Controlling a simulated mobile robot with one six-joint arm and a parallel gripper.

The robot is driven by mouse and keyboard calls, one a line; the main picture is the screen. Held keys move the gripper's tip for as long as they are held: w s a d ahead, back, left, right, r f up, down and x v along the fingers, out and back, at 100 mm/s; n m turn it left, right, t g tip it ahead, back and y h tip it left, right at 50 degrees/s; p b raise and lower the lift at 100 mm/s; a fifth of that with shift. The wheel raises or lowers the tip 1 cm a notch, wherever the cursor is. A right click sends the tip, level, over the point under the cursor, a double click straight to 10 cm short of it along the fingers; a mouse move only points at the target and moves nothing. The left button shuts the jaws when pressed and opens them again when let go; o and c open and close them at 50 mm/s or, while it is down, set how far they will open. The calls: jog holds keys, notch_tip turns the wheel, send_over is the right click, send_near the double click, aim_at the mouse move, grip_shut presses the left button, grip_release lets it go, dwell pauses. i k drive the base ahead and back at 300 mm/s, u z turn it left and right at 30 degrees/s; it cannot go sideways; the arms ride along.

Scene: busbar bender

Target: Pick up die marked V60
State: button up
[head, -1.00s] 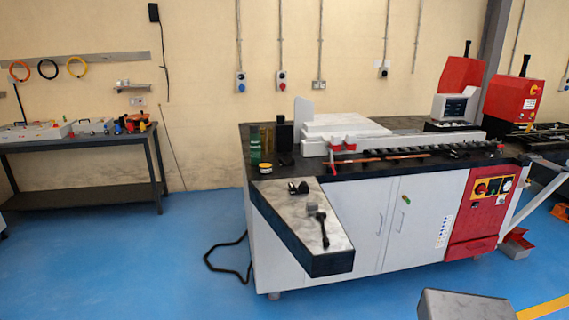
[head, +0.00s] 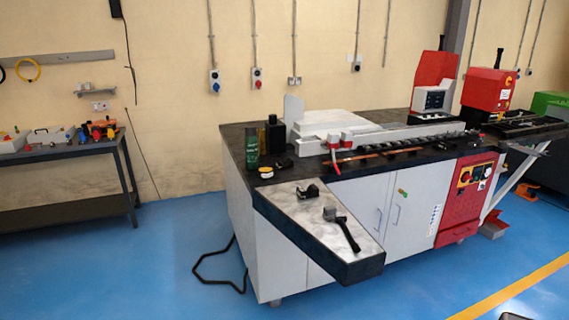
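I cannot read a V60 mark on anything, so I cannot tell which piece is that die. A row of small dark blocks (head: 425,141) lies along the machine's long bench top. A dark piece (head: 308,192) lies on the pale marbled extension at the bench's front left. A grey block (head: 329,213) sits beside it, touching or overlapping a black-handled tool (head: 347,232). Another small dark piece (head: 284,163) lies near the bottles. My gripper is not in view.
The busbar bench (head: 255,180) has red machine heads (head: 488,88) at its right end. A green can (head: 251,147) and dark bottle (head: 275,135) stand at its left. A black cable (head: 215,265) loops on the floor. A tool table (head: 80,160) stands left.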

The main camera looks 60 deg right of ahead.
aim_at(288, 164)
jog(key=z, duration=0.7)
jog(key=i, duration=1.2)
jog(key=z, duration=0.45)
